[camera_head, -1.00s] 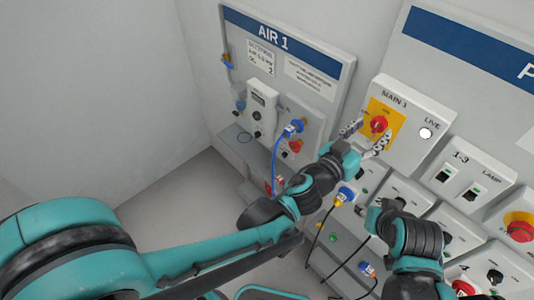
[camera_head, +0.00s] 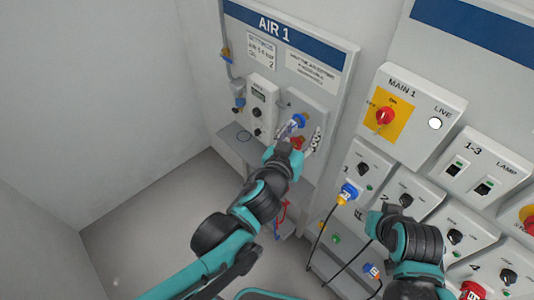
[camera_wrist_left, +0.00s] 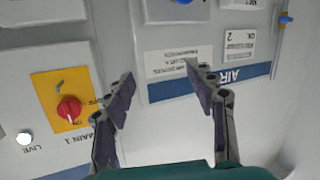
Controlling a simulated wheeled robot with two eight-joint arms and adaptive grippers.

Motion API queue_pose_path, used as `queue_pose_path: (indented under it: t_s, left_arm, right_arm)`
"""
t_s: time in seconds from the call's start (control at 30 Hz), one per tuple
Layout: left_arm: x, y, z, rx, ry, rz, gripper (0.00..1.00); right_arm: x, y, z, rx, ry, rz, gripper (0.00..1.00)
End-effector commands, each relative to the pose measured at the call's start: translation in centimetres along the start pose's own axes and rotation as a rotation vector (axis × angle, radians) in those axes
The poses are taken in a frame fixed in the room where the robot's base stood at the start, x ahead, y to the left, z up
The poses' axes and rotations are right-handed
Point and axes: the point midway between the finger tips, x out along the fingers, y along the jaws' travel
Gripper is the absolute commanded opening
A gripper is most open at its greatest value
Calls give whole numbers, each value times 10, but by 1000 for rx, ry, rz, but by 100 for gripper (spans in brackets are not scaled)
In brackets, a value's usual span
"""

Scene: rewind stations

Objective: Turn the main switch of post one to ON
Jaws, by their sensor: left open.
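The main switch is a red knob (camera_head: 386,117) on a yellow plate (camera_head: 401,131) in the MAIN 1 box (camera_head: 425,95). In the wrist view the knob (camera_wrist_left: 69,109) is upside down at the left, outside the fingers. The knob's mark is too small for me to be sure of its position. The white LIVE lamp (camera_head: 435,123) is right of the knob. My left gripper (camera_head: 305,132) is open and empty, left of the switch and apart from it, before the AIR 1 panel. Its spread fingers also show in the wrist view (camera_wrist_left: 163,84).
The AIR 1 panel (camera_head: 350,55) with valves and a gauge box (camera_head: 260,98) stands at the left. Below the MAIN 1 box are several small switch boxes and a blue plug (camera_head: 347,192) with cables. My right arm is before the lower boxes. Floor at left is clear.

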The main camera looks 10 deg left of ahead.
Motion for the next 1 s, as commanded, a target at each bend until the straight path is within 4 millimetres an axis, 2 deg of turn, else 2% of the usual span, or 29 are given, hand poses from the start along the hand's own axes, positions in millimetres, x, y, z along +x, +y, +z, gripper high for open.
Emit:
queue_pose_path:
  t_s: [0.03, 0.3, 0.5, 0.7, 1.0]
  left_arm:
    - [-1, -11, 8, 1, -15, -26, 56]
    - [-9, -57, 38, 17, -112, -141, 56]
    - [-17, -79, 56, 25, -175, -192, 56]
    - [-21, -88, 64, 29, -205, -212, 56]
    - [-22, -88, 64, 29, -209, -213, 56]
  right_arm:
    - [5, 0, 4, 0, 0, 0, 40]
    - [20, 0, 14, 0, 0, 0, 40]
    - [27, 0, 20, 0, 0, 0, 40]
    - [30, 0, 21, 0, 0, 0, 40]
    - [30, 0, 21, 0, 0, 0, 40]
